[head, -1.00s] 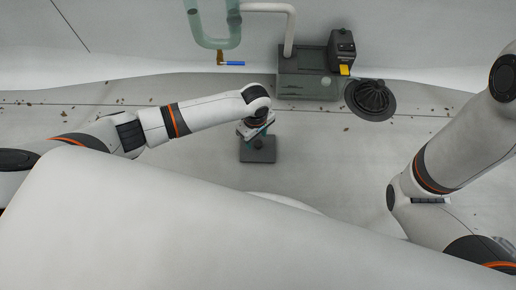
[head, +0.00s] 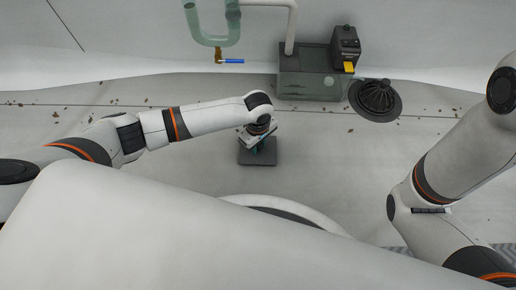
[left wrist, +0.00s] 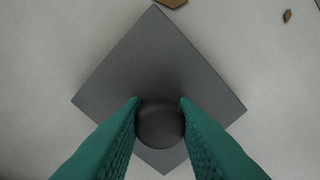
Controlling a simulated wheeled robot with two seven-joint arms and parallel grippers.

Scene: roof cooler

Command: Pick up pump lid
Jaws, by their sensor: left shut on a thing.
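The pump lid (head: 258,158) is a dark grey square plate with a round dark knob on top. In the left wrist view the lid (left wrist: 160,60) shows from above, turned so a corner points up. My left gripper (head: 258,142) is over the middle of the lid. In the left wrist view its two green fingers (left wrist: 160,112) are shut on the knob (left wrist: 159,124), one on each side. I cannot tell whether the plate is touching the floor. The right arm's gripper is out of view.
A grey pump box (head: 308,84) with a black unit (head: 345,45) stands by the back wall. A black domed drain strainer (head: 376,98) is right of it. A green pipe (head: 215,36) with a blue-handled valve (head: 231,61) hangs at the back. Small brown debris lies around.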

